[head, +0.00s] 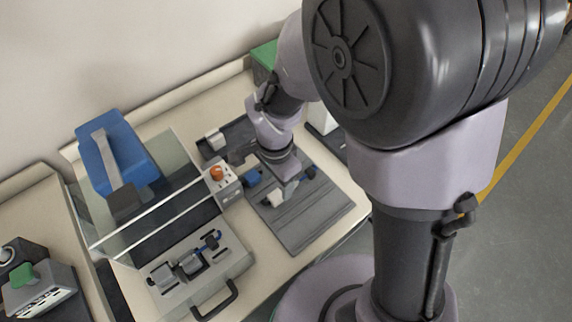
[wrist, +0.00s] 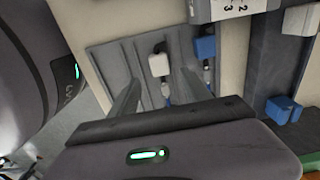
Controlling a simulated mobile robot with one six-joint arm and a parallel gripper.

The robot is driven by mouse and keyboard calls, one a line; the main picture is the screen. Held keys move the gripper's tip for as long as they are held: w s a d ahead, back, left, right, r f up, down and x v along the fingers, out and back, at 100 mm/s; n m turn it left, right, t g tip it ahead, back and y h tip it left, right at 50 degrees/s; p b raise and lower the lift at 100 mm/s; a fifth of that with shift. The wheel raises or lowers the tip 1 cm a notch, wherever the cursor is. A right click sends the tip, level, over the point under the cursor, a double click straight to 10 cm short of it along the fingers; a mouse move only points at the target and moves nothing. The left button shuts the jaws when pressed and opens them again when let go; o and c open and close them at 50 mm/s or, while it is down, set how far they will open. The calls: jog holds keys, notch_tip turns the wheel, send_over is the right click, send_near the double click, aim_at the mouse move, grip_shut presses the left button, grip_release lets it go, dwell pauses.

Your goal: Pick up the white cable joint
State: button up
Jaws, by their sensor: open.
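The white cable joint (wrist: 159,65) lies on a grey ribbed board (wrist: 125,60) in the wrist view, with a dark end at its top and a blue part below it. In the head view a small white piece, apparently the same joint (head: 274,199), shows on the board (head: 310,217). My gripper (wrist: 160,88) is open and empty. Its two grey fingers point toward the joint, one on each side of it in the wrist view. The gap in height is hard to tell. In the head view my gripper (head: 284,188) is over the board's back part, its fingers mostly hidden.
A blue block (wrist: 206,47) stands right of the joint; a white block (wrist: 298,18) is farther right. A control box with an orange button (head: 217,174) adjoins the board. An open grey case (head: 195,265) and a blue machine (head: 117,155) are left. The board's front is clear.

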aim_at(280, 192)
jog(key=f+b, duration=0.1)
jog(key=f, duration=0.1)
jog(key=f+b, duration=0.2)
jog(key=f, duration=0.1)
jog(key=shift+w+d+f, duration=0.2)
jog(key=shift+d+f, duration=0.1)
jog(key=shift+f, duration=0.05)
jog(key=shift+r, duration=0.15)
jog(key=shift+c, duration=0.8)
grip_shut()
jog(key=shift+r, duration=0.1)
